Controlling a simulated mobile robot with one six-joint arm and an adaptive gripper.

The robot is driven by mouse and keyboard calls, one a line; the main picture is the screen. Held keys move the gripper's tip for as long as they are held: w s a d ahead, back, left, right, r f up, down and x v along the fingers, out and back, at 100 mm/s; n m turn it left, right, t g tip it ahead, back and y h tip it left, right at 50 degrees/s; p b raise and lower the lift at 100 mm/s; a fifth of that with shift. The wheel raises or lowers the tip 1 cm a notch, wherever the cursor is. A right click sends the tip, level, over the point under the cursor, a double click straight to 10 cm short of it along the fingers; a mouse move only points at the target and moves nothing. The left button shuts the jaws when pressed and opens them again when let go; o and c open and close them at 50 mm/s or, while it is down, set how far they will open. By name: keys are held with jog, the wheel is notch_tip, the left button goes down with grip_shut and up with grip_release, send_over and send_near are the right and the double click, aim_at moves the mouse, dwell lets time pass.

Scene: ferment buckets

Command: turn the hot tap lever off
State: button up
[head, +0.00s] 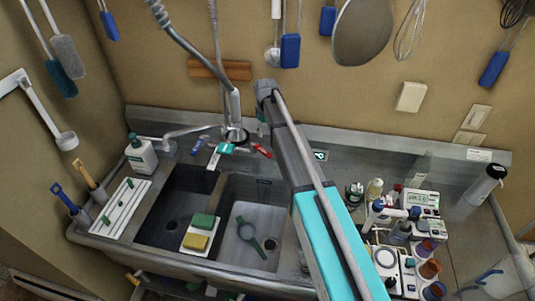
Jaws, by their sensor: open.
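The red tap lever (262,150), the hot one by its colour, is at the back of the sink, just left of my arm. It slants down to the right. The blue lever (198,146) is on the other side of the tap base (237,135) and slants down to the left. My arm reaches up across the middle of the picture to the right of the red lever. I cannot make out my gripper; no fingers show clearly, and the arm may hide it. Whether anything touches the red lever is not clear.
The spout (187,131) and hose (195,58) rise near the levers. A soap bottle (141,155) and white rack (121,206) stand left. Bottles and a meter (424,201) crowd the right counter.

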aim_at(266, 153)
jog(key=shift+f+b, duration=5.45)
jog(key=shift+f, duration=0.3)
